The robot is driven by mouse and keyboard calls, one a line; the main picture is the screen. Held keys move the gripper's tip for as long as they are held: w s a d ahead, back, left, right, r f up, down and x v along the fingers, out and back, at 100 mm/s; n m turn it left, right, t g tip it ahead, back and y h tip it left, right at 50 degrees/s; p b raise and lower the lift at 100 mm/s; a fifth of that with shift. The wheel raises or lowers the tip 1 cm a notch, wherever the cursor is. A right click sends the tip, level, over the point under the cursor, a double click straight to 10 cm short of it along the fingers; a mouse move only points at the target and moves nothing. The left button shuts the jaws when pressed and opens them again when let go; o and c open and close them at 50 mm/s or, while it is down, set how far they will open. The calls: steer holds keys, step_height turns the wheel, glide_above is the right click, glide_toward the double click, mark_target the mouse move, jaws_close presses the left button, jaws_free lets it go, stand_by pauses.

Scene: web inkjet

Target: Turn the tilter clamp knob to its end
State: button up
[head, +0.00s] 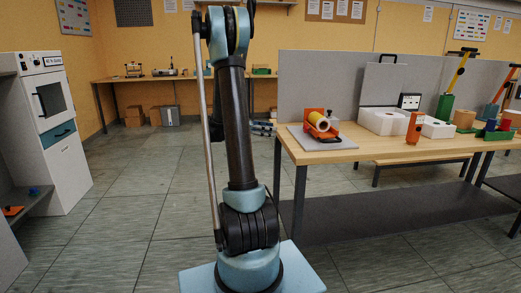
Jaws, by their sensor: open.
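An orange device (312,138) holding a yellow roll (319,121) sits on a grey plate (340,143) at the left end of the wooden workbench. It may be the tilter, but I cannot tell for sure. No clamp knob can be made out at this size. My arm rises through the middle of the head view, to the left of the workbench and apart from it. Its upper end runs to the top edge of the picture. I cannot make out my gripper.
A grey panel (310,85) stands behind. A white cabinet (55,130) is at the left. Tiled floor is clear between cabinet and arm.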

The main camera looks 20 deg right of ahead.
steer(key=s+a+f+m+t+y, duration=0.1)
steer(key=s+a+m+y, duration=0.2)
steer(key=s, duration=0.4)
steer(key=s+a+f+m+t+y, duration=0.1)
steer(key=s+a+m+t+y, duration=0.1)
steer(key=s+a, duration=0.4)
steer(key=shift+s+a+m+y, duration=0.3)
steer(key=shift+s+m+y, duration=0.4)
steer(key=shift+s+y, duration=0.3)
steer(key=shift+w, duration=0.1)
